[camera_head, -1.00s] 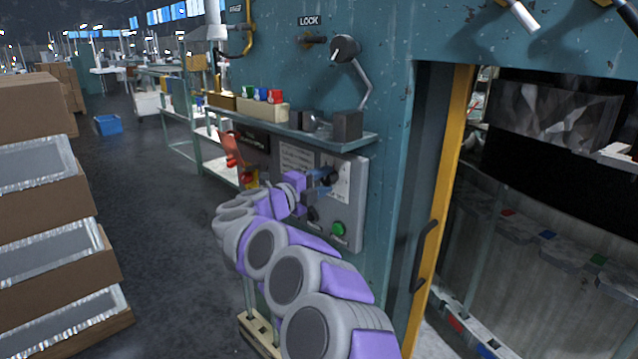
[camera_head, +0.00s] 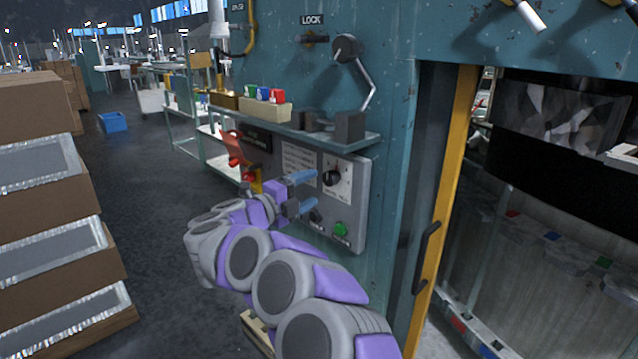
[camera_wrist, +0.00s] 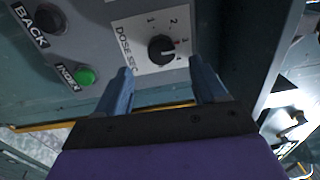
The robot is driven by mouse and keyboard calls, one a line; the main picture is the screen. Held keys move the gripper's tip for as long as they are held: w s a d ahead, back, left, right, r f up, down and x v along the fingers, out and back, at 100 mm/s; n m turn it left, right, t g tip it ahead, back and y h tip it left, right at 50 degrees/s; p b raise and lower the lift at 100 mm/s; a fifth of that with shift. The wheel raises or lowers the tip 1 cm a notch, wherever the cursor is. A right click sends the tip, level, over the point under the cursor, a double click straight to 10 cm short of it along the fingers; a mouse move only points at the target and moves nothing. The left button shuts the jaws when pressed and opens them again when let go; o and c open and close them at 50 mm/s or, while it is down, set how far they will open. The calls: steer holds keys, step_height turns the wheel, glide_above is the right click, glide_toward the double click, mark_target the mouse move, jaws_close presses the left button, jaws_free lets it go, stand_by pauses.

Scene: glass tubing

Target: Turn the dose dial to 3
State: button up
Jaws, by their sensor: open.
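The dose dial (camera_wrist: 161,49) is a round black knob on a white plate (camera_wrist: 138,34) marked DOSE SEC, with numbers 1 to 4 around its upper and right sides. A light mark on the knob seems to point right, towards 3 or 4; it is too small to tell exactly. The dial also shows in the head view (camera_head: 331,178), on the grey control panel (camera_head: 352,225). My gripper (camera_wrist: 160,66) is open and empty, its blue fingers short of the dial and on either side of it in the wrist view. In the head view my gripper (camera_head: 314,192) is just left of the dial.
A green INDEX button (camera_wrist: 85,76) and a black BACK button (camera_wrist: 48,18) are on the same panel. A shelf (camera_head: 310,132) with small blocks juts out above it. A yellow-edged door frame (camera_head: 447,190) with a black handle stands to the right.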

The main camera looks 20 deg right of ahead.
steer(key=v, duration=1.1)
steer(key=shift+p, duration=0.45)
steer(key=shift+d, duration=0.15)
